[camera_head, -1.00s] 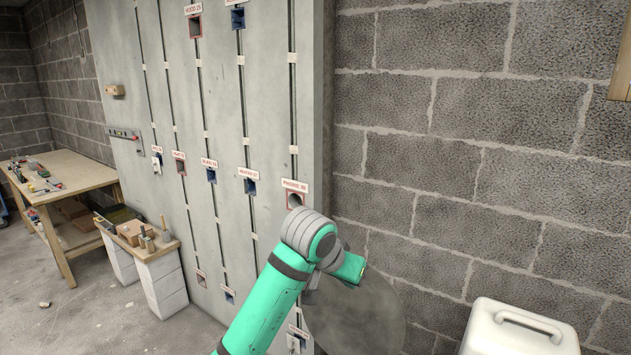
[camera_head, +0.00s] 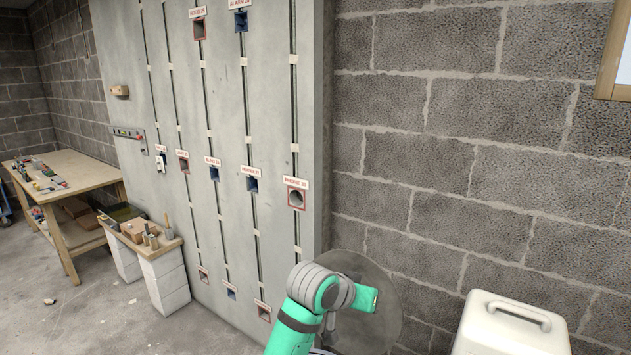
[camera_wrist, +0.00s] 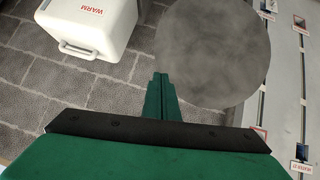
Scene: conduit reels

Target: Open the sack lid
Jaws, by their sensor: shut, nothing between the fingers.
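My gripper (camera_wrist: 160,80) is shut and empty in the wrist view, its green fingers pressed together. In the head view its teal end shows low near the wall, but its fingertips are not clear. A round grey disc (camera_wrist: 212,50) lies just beyond and to the right of the fingers in the wrist view; it also shows behind my arm in the head view (camera_head: 385,325). I cannot tell whether this disc is the sack lid or whether the fingers touch it. No sack body is clearly visible.
A white box (camera_head: 515,328) with a handle stands by the block wall at right; it is marked WARM in the wrist view (camera_wrist: 90,25). A grey panel (camera_head: 225,130) with labelled sockets stands at left. Beyond it are a wooden workbench (camera_head: 75,185) and a low bench (camera_head: 150,250).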

